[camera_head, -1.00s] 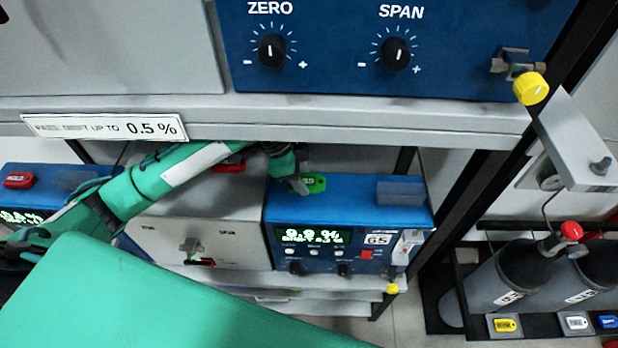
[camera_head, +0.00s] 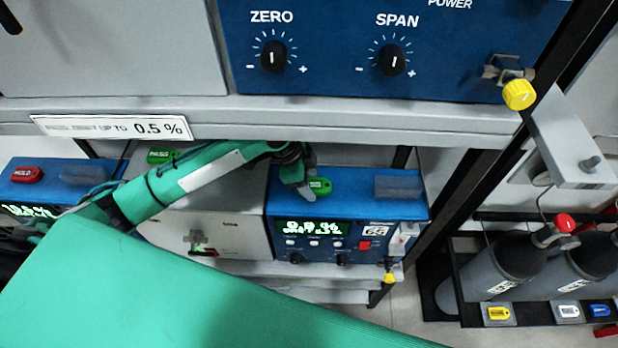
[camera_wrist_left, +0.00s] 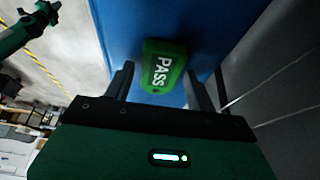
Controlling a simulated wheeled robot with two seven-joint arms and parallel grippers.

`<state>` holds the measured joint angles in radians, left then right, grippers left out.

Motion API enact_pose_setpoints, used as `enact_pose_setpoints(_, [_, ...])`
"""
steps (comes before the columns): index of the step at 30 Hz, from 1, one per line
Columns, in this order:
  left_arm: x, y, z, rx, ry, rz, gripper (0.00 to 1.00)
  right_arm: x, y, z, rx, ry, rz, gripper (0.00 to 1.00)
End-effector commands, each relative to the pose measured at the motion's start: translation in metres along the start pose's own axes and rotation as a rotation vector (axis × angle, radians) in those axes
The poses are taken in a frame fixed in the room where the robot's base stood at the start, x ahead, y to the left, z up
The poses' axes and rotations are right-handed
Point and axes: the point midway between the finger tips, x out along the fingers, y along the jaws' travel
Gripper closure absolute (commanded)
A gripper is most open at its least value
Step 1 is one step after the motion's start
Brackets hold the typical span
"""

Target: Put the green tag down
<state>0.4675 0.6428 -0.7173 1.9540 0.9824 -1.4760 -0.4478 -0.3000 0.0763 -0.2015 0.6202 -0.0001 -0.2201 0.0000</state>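The green tag (camera_head: 320,186) lies on the blue top of the lower analyser (camera_head: 350,207), near its left end. My left gripper (camera_head: 303,186) is just left of the tag in the head view. In the left wrist view the tag (camera_wrist_left: 164,66), reading PASS, lies between the fingertips of the left gripper (camera_wrist_left: 161,70). The fingers stand wider than the tag, with a gap showing on its left side. Whether the right finger touches it is hard to tell. My right gripper is not in view.
The upper shelf (camera_head: 300,115) overhangs my left arm. A second green tag (camera_head: 163,156) is on the grey box (camera_head: 215,215), and a red tag (camera_head: 27,174) on the left blue unit. A clear holder (camera_head: 398,187) stands right of the tag. Gas cylinders (camera_head: 510,258) stand at right.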

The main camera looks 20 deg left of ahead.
Motion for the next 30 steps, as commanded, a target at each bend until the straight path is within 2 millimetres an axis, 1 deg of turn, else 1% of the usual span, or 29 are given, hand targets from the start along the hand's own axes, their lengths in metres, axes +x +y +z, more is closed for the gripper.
enact_pose_setpoints(8, [-0.001,0.000,0.000,0.000,0.000,0.000,0.37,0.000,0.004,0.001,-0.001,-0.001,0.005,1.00])
enact_pose_setpoints(11, [-0.003,0.000,-0.001,0.001,0.001,-0.001,0.37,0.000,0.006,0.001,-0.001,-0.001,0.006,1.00])
enact_pose_setpoints(12, [-0.005,-0.001,-0.001,0.001,0.001,-0.002,0.37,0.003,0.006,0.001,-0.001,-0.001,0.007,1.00])
enact_pose_setpoints(14, [-0.012,-0.001,-0.001,0.001,0.002,-0.004,0.37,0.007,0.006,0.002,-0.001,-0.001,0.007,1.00])
enact_pose_setpoints(16, [-0.023,-0.001,0.001,0.002,0.002,-0.005,0.37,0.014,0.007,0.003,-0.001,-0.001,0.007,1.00])
enact_pose_setpoints(20, [-0.052,-0.002,0.001,0.004,0.001,-0.008,0.37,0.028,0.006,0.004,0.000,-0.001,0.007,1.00])
enact_pose_setpoints(21, [-0.052,-0.001,0.011,-0.001,-0.003,-0.003,0.37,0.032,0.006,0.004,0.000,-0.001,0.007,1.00])
enact_pose_setpoints(30, [-0.072,0.000,0.061,-0.002,-0.003,-0.002,0.37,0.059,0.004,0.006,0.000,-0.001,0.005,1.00])
